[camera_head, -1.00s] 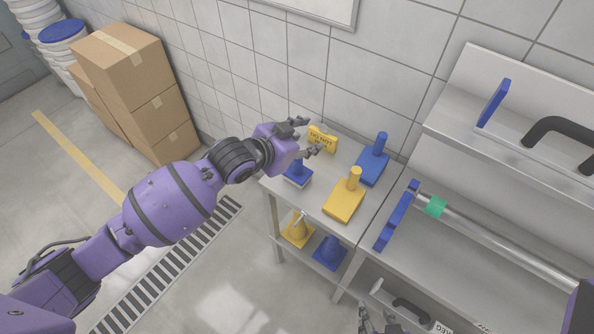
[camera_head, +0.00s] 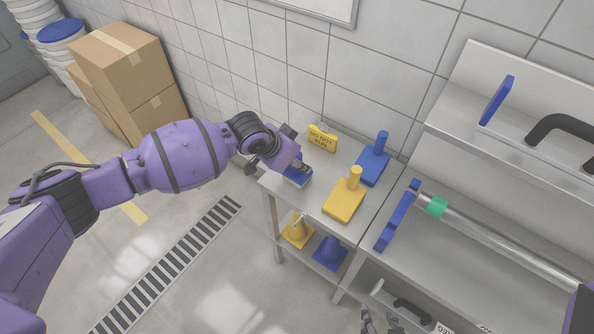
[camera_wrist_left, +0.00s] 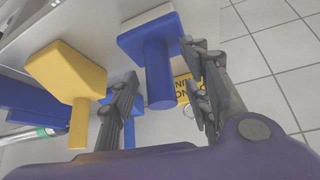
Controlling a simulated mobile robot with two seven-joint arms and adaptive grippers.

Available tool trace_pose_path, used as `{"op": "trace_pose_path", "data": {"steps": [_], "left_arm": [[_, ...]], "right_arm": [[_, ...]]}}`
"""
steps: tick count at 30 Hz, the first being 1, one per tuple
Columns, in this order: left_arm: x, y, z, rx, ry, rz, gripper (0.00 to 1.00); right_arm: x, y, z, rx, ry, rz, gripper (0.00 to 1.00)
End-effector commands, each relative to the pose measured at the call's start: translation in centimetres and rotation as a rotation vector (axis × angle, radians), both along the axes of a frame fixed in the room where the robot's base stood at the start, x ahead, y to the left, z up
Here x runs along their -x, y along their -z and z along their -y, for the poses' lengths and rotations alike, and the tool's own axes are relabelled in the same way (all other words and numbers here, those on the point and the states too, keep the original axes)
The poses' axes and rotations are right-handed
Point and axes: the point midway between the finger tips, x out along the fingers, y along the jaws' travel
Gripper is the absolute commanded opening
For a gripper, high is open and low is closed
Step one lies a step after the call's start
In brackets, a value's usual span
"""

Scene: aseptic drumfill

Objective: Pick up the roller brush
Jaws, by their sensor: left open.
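A blue brush with an upright round handle and a pale layer under its block (camera_head: 297,179) stands at the left front corner of the steel table. In the left wrist view its blue handle (camera_wrist_left: 158,75) lies between the two fingers of my left gripper (camera_wrist_left: 160,64), with gaps beside it. My left gripper (camera_head: 299,167) is open, and its wrist partly hides this brush in the head view. My right gripper (camera_head: 374,324) shows only partly at the bottom edge.
A yellow sign (camera_head: 322,138) stands at the table's back, by the tiled wall. A steel bar with a green band (camera_head: 437,206) and a blue end plate (camera_head: 397,216) lies right.

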Motion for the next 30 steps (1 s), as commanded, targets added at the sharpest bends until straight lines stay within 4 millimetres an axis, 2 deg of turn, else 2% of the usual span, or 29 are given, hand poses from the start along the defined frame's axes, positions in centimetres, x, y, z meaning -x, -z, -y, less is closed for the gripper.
{"op": "trace_pose_path", "data": {"steps": [2,8,11,18,19,30], "left_arm": [[-0.07,0.58,0.18,-0.001,0.001,-0.002,0.44],[-0.13,0.54,0.22,0.001,0.001,-0.001,0.44],[-0.13,0.53,0.21,0.001,0.001,-0.001,0.33],[-0.12,0.53,0.2,0.001,0.001,-0.001,0.02],[-0.12,0.53,0.2,0.001,0.001,-0.001,0.0],[-0.16,0.11,0.22,0.001,0.001,0.0,0.0]], "right_arm": [[0.0,0.11,-0.07,-0.001,0.001,-0.001,0.4],[-0.11,0.03,0.06,0.001,0.0,0.002,0.4],[-0.1,0.02,0.24,0.004,0.0,0.001,0.4],[-0.03,0.03,0.66,0.012,-0.004,0.0,0.4],[-0.03,0.04,0.69,0.012,-0.005,0.0,0.4],[0.0,0.05,0.67,0.013,-0.007,-0.001,0.4]]}}
